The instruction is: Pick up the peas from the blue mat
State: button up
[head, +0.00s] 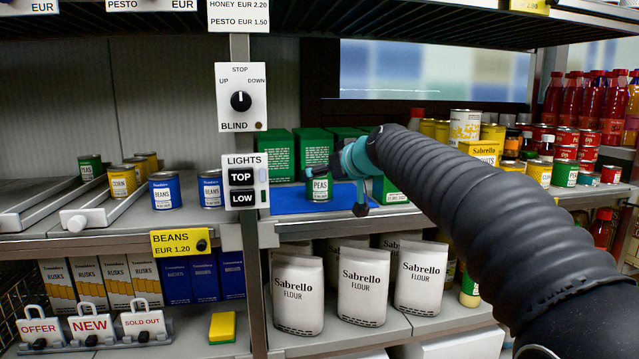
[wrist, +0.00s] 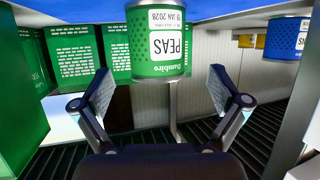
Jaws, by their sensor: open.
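The peas can (head: 319,188) is small and green with a white label. It stands upright on the blue mat (head: 288,203) on the middle shelf. In the wrist view, which is upside down, the peas can (wrist: 157,45) hangs from the top centre and the blue mat (wrist: 80,10) runs along the top edge. My gripper (head: 337,183) is open beside the can, on its right in the head view. In the wrist view my gripper (wrist: 163,92) has its fingers spread to either side of the can's line. I cannot tell whether the can is between the fingertips or just beyond.
Tall green boxes (head: 281,155) stand behind the can, one also close on the right behind my gripper. A blue beans can (head: 210,190) is to the left, past the shelf post with the lights panel (head: 246,182). Flour bags (head: 297,292) fill the shelf below.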

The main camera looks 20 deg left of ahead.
jog(key=shift+p+x, duration=0.3)
jog(key=shift+x, duration=2.05)
jog(key=shift+w+r, duration=0.1)
jog(key=shift+w, duration=0.05)
jog(key=shift+c, duration=0.3)
jog(key=c, duration=1.4)
jog(key=shift+d+r, duration=0.1)
